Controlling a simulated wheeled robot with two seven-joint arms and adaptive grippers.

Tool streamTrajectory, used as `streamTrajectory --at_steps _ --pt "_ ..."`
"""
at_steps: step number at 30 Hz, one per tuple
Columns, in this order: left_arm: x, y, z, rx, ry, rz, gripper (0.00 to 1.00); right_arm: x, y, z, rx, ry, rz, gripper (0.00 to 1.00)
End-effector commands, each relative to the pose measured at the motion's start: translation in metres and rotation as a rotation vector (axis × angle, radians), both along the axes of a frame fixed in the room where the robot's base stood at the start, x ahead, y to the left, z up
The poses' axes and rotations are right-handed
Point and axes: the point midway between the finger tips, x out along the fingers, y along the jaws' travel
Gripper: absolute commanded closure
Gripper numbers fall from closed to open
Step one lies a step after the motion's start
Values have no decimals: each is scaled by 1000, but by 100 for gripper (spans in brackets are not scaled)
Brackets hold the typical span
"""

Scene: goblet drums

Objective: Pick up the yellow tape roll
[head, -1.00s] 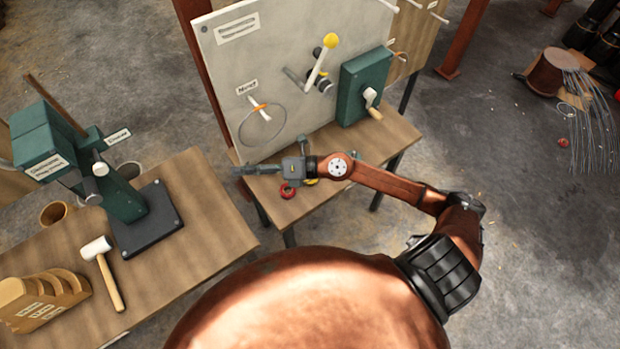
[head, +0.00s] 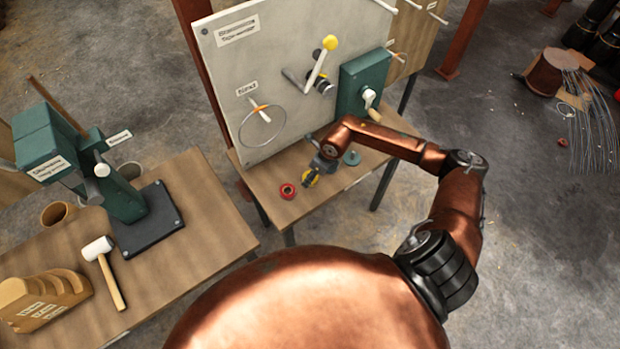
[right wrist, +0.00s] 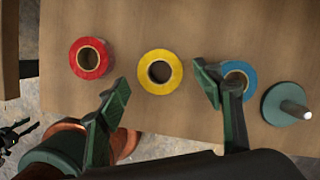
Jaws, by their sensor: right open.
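The yellow tape roll (right wrist: 160,72) lies flat on the small wooden table, between a red tape roll (right wrist: 91,58) and a blue tape roll (right wrist: 240,76) in the right wrist view. In the head view the yellow roll (head: 309,179) is partly covered by my right gripper (head: 308,183). My right gripper (right wrist: 163,88) is open and empty, its fingers pointing down at the table, one to each side of the yellow roll. One finger covers part of the blue roll. I cannot tell how far the fingertips are above the table.
A green disc with a peg (right wrist: 285,104) stands right of the blue roll. A grey upright panel (head: 290,70) with a wire ring, lever and green crank box (head: 362,82) rises behind the table. A workbench (head: 190,240) with a mallet (head: 103,270) is at the left.

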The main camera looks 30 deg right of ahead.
Motion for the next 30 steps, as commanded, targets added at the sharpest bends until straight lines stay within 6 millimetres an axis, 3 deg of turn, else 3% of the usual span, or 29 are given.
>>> streamTrajectory --at_steps 5,13,30 --pt "0 0 1 0 0 0 60 5 3 -18 2 0 -1 40" --pt "0 0 1 0 1 -1 60 6 3 -21 1 0 0 40" --pt "-1 -1 1 -1 1 -1 60 6 3 -20 2 -1 0 80"
